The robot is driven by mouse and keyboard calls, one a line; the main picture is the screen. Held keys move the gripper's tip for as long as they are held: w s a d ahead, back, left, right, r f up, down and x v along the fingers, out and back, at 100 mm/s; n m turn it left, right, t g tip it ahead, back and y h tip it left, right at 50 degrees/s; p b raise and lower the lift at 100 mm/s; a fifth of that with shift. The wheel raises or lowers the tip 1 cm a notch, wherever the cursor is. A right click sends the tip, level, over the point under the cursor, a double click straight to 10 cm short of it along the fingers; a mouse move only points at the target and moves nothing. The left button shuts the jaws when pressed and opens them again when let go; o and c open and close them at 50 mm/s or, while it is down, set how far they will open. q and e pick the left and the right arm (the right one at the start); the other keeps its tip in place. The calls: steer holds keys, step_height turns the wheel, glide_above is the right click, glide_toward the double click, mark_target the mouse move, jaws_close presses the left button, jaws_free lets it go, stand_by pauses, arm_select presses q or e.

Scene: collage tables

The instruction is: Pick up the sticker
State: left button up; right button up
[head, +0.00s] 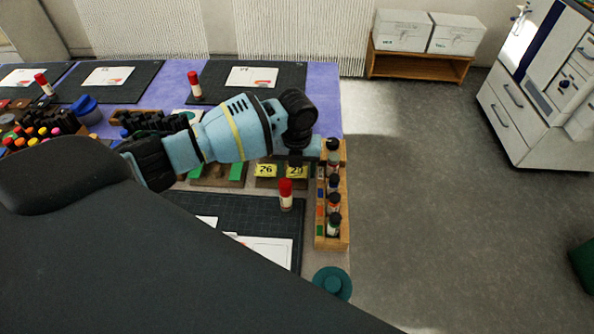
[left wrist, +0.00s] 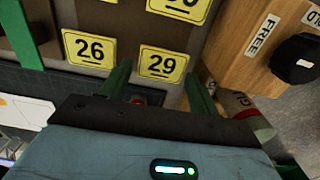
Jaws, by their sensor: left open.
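Yellow number stickers lie on a dark board on the table. In the left wrist view, sticker 29 (left wrist: 163,63) lies just ahead of my gripper, with sticker 26 (left wrist: 89,48) to its left and another sticker (left wrist: 180,8) beyond, cut by the top edge. In the head view, sticker 26 (head: 265,170) and sticker 29 (head: 295,171) show side by side. My left gripper (left wrist: 158,82) is open, its green fingers on either side of the lower part of sticker 29. It also shows in the head view (head: 296,160) above the board. I cannot tell whether it touches the sticker.
A wooden rack (head: 331,240) with several bottles stands along the table's right edge, close to my gripper. A red-capped glue stick (head: 286,195) stands on a dark cutting mat (head: 285,222) nearer me. A teal round object (head: 332,283) is at the front. Open floor lies right.

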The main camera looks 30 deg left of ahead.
mark_target(297, 174)
arm_select(q)
steer(key=c, duration=0.5)
steer(key=shift+o, duration=0.2)
steer(key=shift+r, duration=0.1)
step_height(297, 174, up, 10)
steer(key=shift+r, duration=0.2)
